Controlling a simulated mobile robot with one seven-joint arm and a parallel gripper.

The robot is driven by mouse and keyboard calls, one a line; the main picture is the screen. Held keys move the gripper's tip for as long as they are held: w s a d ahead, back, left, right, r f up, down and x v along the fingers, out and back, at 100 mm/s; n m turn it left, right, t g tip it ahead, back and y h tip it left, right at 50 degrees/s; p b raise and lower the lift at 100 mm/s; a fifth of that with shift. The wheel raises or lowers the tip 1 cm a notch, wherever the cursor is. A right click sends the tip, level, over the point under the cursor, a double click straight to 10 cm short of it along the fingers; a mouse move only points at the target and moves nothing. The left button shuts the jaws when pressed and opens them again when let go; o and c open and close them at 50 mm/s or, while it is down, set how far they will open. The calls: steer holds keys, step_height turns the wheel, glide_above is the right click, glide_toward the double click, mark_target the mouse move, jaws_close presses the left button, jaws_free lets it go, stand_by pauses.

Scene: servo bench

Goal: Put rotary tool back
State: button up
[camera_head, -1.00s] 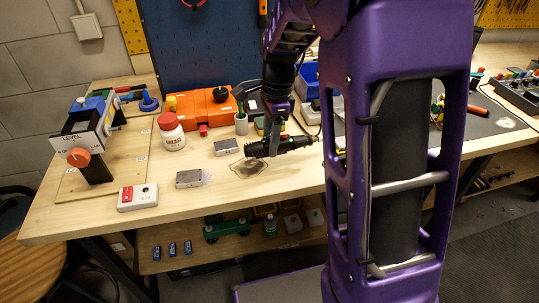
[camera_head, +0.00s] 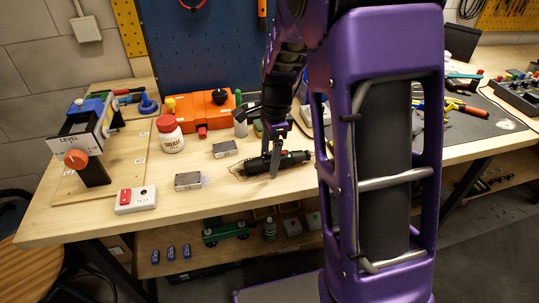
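The rotary tool (camera_head: 291,158) is a dark, roughly cylindrical tool with green and red accents. It lies roughly level, low over the front part of the wooden bench, with its narrow end to the left. My gripper (camera_head: 275,166) comes down on it from above. One finger crosses the near side of the tool's body; the far finger is hidden behind it. The gripper appears shut on the tool. I cannot tell whether the tool touches the bench top.
Left of the tool are two small metal blocks (camera_head: 188,181) (camera_head: 225,149), a white jar (camera_head: 171,138) and a switch box (camera_head: 136,200). An orange case (camera_head: 205,113) stands behind. A dark mat (camera_head: 470,126) with hand tools lies to the right. Bare wood lies in front of the blocks.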

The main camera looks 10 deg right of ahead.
steer(key=shift+r, duration=0.15)
step_height(320, 180, up, 12)
steer(key=d+p, duration=0.1)
steer(key=p, duration=0.1)
steer(key=shift+d, duration=0.1)
